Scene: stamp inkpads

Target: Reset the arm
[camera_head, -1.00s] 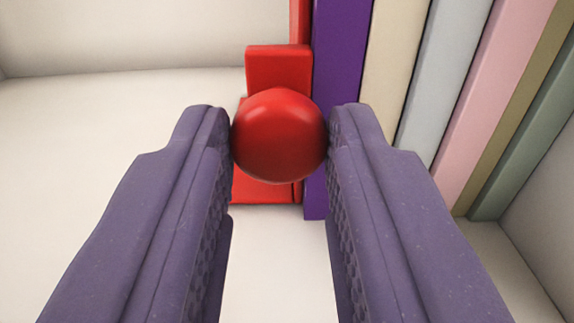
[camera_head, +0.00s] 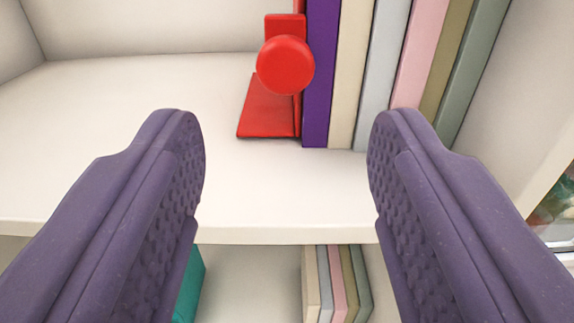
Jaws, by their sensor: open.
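My gripper (camera_head: 286,130) is open and empty, its two purple fingers spread wide at the left and right of the view. A red bookend (camera_head: 268,108) with a round red knob (camera_head: 285,65) stands on the white shelf (camera_head: 130,130), beyond the fingertips and apart from them. The bookend stands against the left side of a purple book (camera_head: 319,75). Part of its upright is hidden behind the knob.
Several upright books, including a cream one (camera_head: 350,80) and a pink one (camera_head: 418,55), fill the shelf's right side. The shelf is bare to the left. Below its front edge, more books (camera_head: 338,285) and a teal object (camera_head: 190,285) show on a lower level.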

